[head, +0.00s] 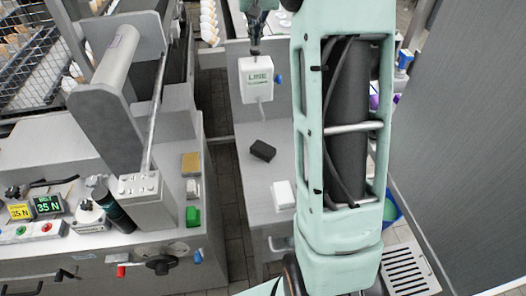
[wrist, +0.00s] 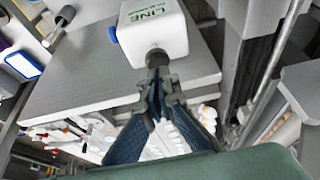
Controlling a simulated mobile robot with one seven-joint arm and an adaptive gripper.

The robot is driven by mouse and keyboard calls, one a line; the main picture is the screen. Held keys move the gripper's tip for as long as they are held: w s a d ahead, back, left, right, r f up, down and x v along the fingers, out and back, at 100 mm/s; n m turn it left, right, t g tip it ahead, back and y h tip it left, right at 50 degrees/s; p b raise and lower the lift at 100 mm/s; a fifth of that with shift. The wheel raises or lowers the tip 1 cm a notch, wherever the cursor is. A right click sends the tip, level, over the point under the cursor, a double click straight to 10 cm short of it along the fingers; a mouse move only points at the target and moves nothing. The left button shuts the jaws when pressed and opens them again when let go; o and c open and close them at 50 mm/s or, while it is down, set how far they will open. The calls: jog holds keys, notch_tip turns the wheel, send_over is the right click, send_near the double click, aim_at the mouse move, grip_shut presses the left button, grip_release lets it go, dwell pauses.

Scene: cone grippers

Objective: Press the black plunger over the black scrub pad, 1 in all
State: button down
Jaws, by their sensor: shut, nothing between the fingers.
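A white dispenser box (head: 257,80) marked LINE, with a blue knob on its side, stands above a grey counter; a spout hangs below it. The black scrub pad (head: 262,150) lies on the counter below and in front of the spout. The black plunger (wrist: 157,58) shows in the wrist view on the dispenser (wrist: 152,28). My gripper (head: 256,52) is at the top of the dispenser in the head view. In the wrist view its fingers (wrist: 160,78) are closed together at the plunger, with nothing between them. I cannot tell whether they touch it.
A white block (head: 283,196) lies on the counter (head: 243,205) in front of the pad. On the left stand a grey machine with a lever and a bench with a yellow sponge (head: 191,163) and a green block (head: 193,216). My arm hides the counter's right side.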

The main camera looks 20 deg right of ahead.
jog(key=shift+f+b, duration=0.75)
jog(key=shift+f, duration=0.55)
jog(key=shift+s, duration=0.1)
jog(key=shift+r+p, duration=1.25)
jog(key=shift+r, duration=0.25)
jog(key=shift+r, duration=0.1)
notch_tip(320, 180, up, 6)
jog(key=p, duration=0.5)
